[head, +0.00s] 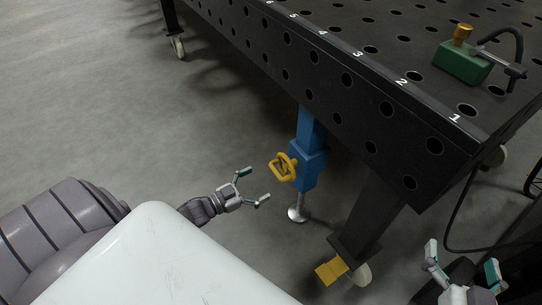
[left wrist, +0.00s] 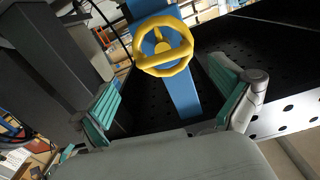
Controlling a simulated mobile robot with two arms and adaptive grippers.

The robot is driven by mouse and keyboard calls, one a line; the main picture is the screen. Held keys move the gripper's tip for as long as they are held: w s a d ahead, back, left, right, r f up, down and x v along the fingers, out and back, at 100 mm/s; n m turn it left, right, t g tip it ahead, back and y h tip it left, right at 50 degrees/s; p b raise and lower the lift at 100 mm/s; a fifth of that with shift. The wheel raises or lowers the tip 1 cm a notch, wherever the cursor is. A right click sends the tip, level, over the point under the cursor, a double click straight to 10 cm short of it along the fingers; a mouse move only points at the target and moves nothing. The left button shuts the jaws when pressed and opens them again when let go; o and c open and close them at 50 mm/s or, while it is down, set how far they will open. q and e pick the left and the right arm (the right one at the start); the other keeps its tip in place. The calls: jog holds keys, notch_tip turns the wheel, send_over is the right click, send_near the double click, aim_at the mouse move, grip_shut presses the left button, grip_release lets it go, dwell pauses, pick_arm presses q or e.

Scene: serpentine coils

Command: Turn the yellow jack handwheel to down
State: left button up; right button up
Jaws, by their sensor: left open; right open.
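The yellow handwheel (head: 283,167) sits on the side of the blue jack (head: 308,165) under the black table's edge. In the left wrist view the wheel (left wrist: 163,47) shows as a ring with spokes, in front of the blue jack column (left wrist: 183,96). My left gripper (head: 257,186) is open and empty, to the left of the wheel and apart from it, with its fingers toward it. In the left wrist view its two teal-padded fingers (left wrist: 168,105) stand wide apart, below the wheel in the picture. My right gripper (head: 462,262) is open and empty at the lower right, away from the jack.
The black perforated table (head: 345,52) has numbers along its edge. A green block with a brass knob (head: 462,62) stands on it. A table leg with a caster (head: 361,273) and a yellow pedal (head: 330,271) is near the jack foot (head: 298,213). Floor at left is clear.

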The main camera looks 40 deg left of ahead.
pick_arm(q)
jog(key=v, duration=0.5)
dwell(0.4)
